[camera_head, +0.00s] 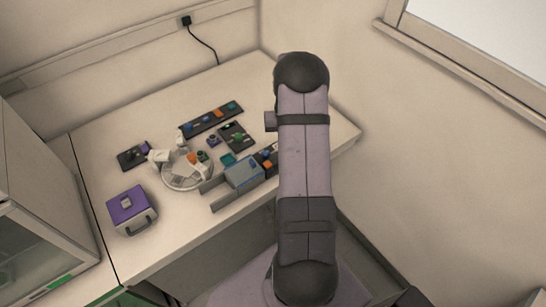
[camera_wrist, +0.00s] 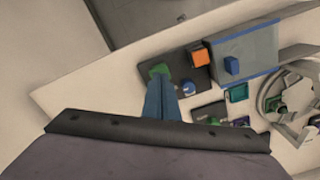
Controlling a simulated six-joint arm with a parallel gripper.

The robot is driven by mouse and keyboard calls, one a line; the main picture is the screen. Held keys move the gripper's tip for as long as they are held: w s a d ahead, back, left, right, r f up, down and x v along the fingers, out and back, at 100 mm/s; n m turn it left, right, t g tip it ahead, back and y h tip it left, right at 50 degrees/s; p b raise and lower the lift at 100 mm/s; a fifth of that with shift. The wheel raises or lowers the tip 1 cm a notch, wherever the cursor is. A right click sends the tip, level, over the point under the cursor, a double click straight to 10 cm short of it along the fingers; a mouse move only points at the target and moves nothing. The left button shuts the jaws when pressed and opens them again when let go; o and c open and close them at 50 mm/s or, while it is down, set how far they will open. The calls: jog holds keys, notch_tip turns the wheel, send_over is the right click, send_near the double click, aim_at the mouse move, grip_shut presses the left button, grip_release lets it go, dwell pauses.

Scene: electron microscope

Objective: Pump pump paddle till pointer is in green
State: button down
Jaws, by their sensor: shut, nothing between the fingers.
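In the wrist view my gripper (camera_wrist: 162,85) shows as two blue fingers pressed together with nothing between them. Its tips are by a green block (camera_wrist: 159,71) on a dark panel (camera_wrist: 182,70); I cannot tell whether they touch. The panel also carries a round blue knob (camera_wrist: 188,89) and an orange block (camera_wrist: 201,56). In the head view part of this panel shows beside my arm, which hides the rest and my gripper. I cannot tell which part is the pump paddle. No gauge pointer or green zone can be made out.
A grey-blue box (camera_head: 243,172) stands beside the panel, near a round white device (camera_head: 187,182). A purple case (camera_head: 130,211) is at the left. A dark strip with coloured blocks (camera_head: 212,120) lies at the back. The table's right end is mostly clear.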

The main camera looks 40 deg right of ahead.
jog(key=shift+f+b, duration=0.7)
jog(key=shift+f, duration=0.45)
jog(key=shift+r, duration=0.1)
dwell(0.5)
jog(key=shift+r+p, duration=2.6)
jog(key=shift+r, duration=0.85)
jog(key=shift+w, duration=0.1)
jog(key=s+a+f+g+y, duration=0.1)
jog(key=s+a+g+y, duration=0.15)
jog(key=s+a, duration=1.2)
jog(key=s+a+r+n+h, duration=0.2)
jog(key=s+a+r, duration=0.5)
jog(key=w+a+r+n+t, duration=0.2)
jog(key=w+a+r+n, duration=0.2)
jog(key=a+r, duration=0.1)
jog(key=shift+a, duration=0.55)
